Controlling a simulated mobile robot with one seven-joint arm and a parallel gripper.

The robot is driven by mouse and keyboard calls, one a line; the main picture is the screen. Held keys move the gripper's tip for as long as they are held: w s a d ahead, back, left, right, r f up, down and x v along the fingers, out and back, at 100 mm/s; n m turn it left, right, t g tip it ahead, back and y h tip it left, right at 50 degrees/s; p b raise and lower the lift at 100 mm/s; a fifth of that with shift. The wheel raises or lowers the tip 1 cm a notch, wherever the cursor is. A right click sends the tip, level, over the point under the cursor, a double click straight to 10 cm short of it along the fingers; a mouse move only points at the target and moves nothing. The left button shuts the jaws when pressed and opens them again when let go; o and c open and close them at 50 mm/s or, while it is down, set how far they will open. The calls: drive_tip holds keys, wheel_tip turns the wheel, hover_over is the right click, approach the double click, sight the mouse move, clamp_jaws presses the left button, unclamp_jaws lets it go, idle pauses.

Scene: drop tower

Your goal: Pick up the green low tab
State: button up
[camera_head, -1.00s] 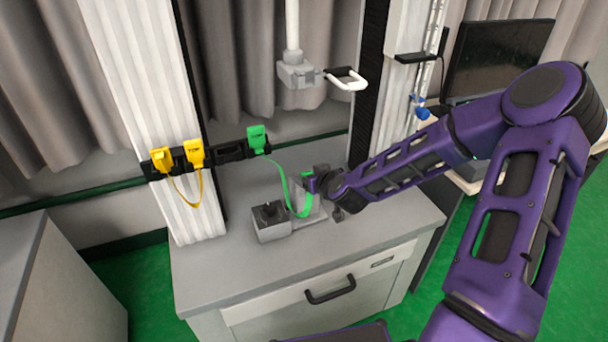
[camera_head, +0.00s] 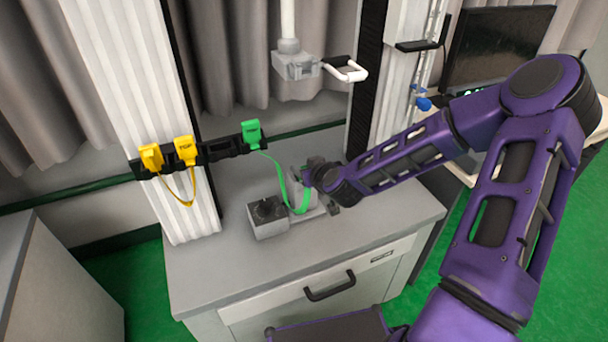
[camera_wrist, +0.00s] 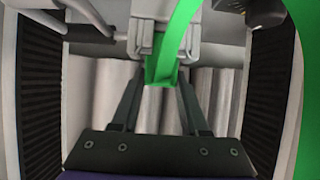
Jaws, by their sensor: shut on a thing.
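The green low tab (camera_wrist: 160,74) shows in the wrist view as a small green block between the fingertips of my gripper (camera_wrist: 160,88), which is shut on it. A green strap (camera_wrist: 180,30) runs up from it. In the head view the strap (camera_head: 283,188) hangs in a loop from the green upper tab (camera_head: 251,132) on the black rail down to my gripper (camera_head: 307,176). The low tab itself is too small and hidden to make out there. My gripper is above the grey fixture on the cabinet.
Two yellow tabs (camera_head: 185,150) with a yellow strap sit on the black rail (camera_head: 222,150). A grey block (camera_head: 267,216) stands on the cabinet top (camera_head: 215,262). A grey carriage with a white handle (camera_head: 346,71) hangs above. The cabinet's front left is clear.

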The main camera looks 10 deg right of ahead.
clamp_jaws()
drive_tip(key=shift+r, duration=0.1)
wheel_tip(320, 180, up, 10)
drive_tip(key=shift+f+p, duration=0.1)
drive_tip(key=shift+p, duration=1.1)
